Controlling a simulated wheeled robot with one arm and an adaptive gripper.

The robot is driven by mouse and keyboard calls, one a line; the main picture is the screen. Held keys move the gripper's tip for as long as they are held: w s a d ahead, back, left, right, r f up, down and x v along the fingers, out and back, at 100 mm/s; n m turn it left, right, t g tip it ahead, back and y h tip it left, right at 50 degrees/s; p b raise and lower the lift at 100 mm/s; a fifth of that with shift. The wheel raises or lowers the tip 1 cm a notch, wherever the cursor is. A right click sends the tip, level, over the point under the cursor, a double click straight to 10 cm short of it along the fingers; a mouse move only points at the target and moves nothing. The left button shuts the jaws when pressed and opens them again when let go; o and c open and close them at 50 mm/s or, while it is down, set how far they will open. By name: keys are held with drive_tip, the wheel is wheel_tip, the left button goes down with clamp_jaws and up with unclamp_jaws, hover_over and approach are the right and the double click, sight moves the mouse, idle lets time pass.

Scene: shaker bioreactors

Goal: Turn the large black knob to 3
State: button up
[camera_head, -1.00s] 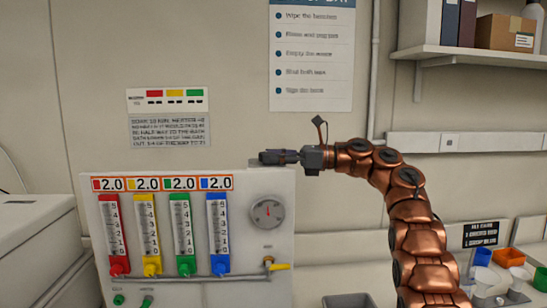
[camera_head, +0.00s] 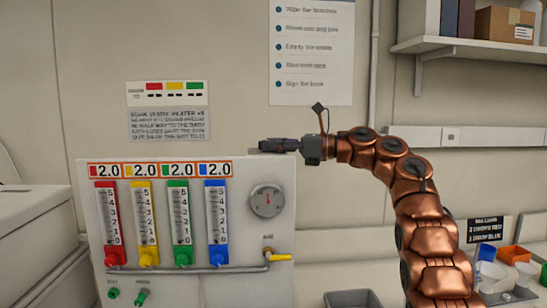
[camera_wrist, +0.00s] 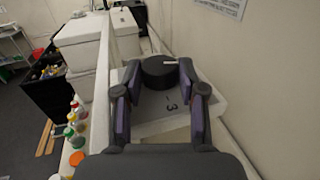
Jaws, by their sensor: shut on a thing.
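The large black knob (camera_wrist: 160,76) is a round dark disc with a white pointer line on its top, in the wrist view. The pointer line points to the right in that view. A "3" with a dash (camera_wrist: 171,104) is printed on the pale surface on the near side of the knob. My gripper (camera_wrist: 160,70) has its two fingers on either side of the knob and is shut on it. In the head view my gripper (camera_head: 265,148) is level, just above the panel's top right part. The knob cannot be made out there.
The white panel (camera_head: 236,240) carries four coloured flow tubes, each display reading 2.0, a round gauge (camera_head: 267,200) and a yellow valve handle (camera_head: 280,257). A wall rises close behind.

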drive_tip(key=shift+s+f+m+t+h+b, duration=0.15)
drive_tip(key=shift+m+t+b, duration=0.15)
drive_tip(key=shift+b, duration=0.35)
drive_tip(key=shift+m+t+h+b, duration=0.2)
drive_tip(key=shift+t+b, duration=0.2)
drive_tip(key=shift+b, duration=0.2)
drive_tip(key=shift+r+t+b, duration=0.25)
drive_tip(key=shift+t+b, duration=0.05)
drive_tip(key=shift+b, duration=0.1)
drive_tip(key=o, duration=1.1)
drive_tip(key=shift+o, duration=0.2)
drive_tip(key=shift+s+d+f+m, duration=0.1)
drive_tip(key=shift+s+d+m, duration=0.1)
drive_tip(key=shift+d, duration=0.35)
drive_tip(key=shift+s+d+f+m, duration=0.1)
drive_tip(key=shift+s+d, duration=0.1)
drive_tip(key=shift+d, duration=0.3)
drive_tip(key=v, duration=0.9)
drive_tip(key=shift+s+d+r, duration=0.2)
drive_tip(key=shift+s+d, duration=0.05)
